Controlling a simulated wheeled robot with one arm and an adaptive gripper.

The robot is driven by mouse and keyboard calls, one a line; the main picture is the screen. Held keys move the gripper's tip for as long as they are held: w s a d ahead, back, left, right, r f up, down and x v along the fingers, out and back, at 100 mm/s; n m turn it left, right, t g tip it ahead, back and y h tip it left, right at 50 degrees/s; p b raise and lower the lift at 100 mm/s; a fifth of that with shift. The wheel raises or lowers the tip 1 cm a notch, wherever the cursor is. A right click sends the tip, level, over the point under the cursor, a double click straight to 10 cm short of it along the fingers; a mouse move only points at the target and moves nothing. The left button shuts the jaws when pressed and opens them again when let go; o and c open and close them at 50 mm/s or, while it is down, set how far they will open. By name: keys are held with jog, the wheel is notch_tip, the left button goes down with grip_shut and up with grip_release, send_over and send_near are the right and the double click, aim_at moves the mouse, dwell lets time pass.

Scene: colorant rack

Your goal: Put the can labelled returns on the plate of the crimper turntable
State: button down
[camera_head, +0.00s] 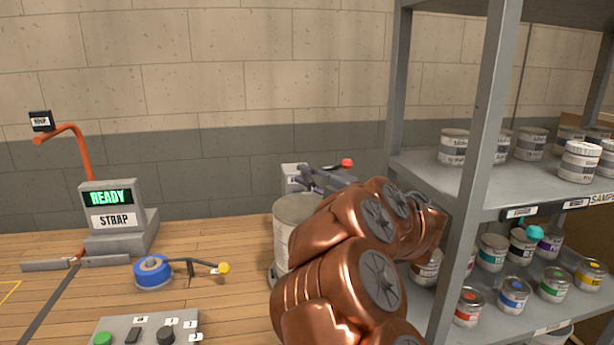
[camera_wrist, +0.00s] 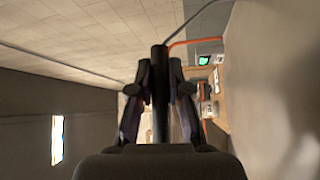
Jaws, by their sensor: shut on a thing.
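My gripper (camera_head: 325,179) is at the middle of the camera_head view, just above a large pale can (camera_head: 294,222). In the wrist view my gripper (camera_wrist: 160,95) is shut on a dark bar with a thin wire curving off it, which looks like the can's handle. A large blurred pale surface (camera_wrist: 285,90) fills the right of that view, probably the can. My copper arm hides the can's right side; I cannot read its label. A grey edge (camera_head: 273,274) shows at its base; whether it touches the can is unclear. A red knob (camera_head: 347,162) and a pale box (camera_head: 292,172) are behind; I cannot identify the turntable surely.
A grey rack (camera_head: 482,172) with several small cans stands close right of my arm. A strap machine (camera_head: 112,208) with an orange arm stands left. A blue round device (camera_head: 152,272) and a button panel (camera_head: 140,328) sit on the wooden top (camera_head: 215,290), with bare wood between.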

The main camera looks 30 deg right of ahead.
jog(key=shift+f, duration=0.15)
jog(key=c, duration=1.1)
grip_release()
jog(key=shift+s+d+r, duration=0.1)
jog(key=shift+s+r, duration=0.05)
jog(key=shift+r, duration=0.05)
jog(key=b+v, duration=0.1)
jog(key=v, duration=0.4)
jog(key=shift+s+d+f, duration=0.15)
jog(key=shift+s, duration=0.1)
jog(key=shift+v, duration=0.85)
